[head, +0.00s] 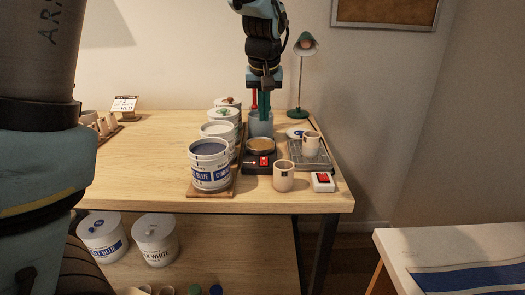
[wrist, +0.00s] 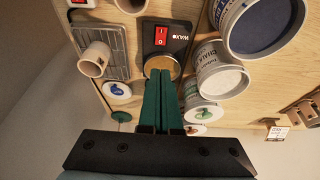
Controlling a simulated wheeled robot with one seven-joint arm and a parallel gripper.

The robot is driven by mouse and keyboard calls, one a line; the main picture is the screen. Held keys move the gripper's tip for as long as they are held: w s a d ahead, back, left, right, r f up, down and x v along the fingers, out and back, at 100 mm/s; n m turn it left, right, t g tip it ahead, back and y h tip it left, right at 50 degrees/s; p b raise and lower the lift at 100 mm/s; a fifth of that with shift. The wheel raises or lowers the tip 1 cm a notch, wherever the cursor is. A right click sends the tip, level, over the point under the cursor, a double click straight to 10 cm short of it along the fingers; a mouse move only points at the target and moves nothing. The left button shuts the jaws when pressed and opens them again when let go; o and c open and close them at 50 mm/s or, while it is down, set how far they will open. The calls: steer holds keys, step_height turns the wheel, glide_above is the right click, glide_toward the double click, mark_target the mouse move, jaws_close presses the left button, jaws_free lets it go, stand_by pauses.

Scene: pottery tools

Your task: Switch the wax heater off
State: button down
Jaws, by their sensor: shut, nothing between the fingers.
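The wax heater (head: 259,167) is a black box with a round tan wax pan on top and a red rocker switch (head: 264,161) on its front. In the wrist view the heater (wrist: 178,42) shows the word WAX, and its red switch (wrist: 161,36) faces the camera; I cannot tell which side is pressed.
A white box with another red switch (head: 322,181) sits at the right front, near a beige mug (head: 284,176). A second mug (head: 311,144) stands on a grey rack. Glaze buckets (head: 210,165) line the left side. The left tabletop is mostly clear.

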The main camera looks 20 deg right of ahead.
mark_target(264, 159)
steer(key=p+x, duration=0.2)
steer(key=x, duration=0.4)
steer(key=p+x, duration=0.2)
steer(key=x, duration=0.4)
steer(key=shift+s+a+f, duration=0.1)
steer(key=shift+f, duration=0.9)
steer(key=shift+f, duration=0.35)
steer(key=shift+r, duration=0.15)
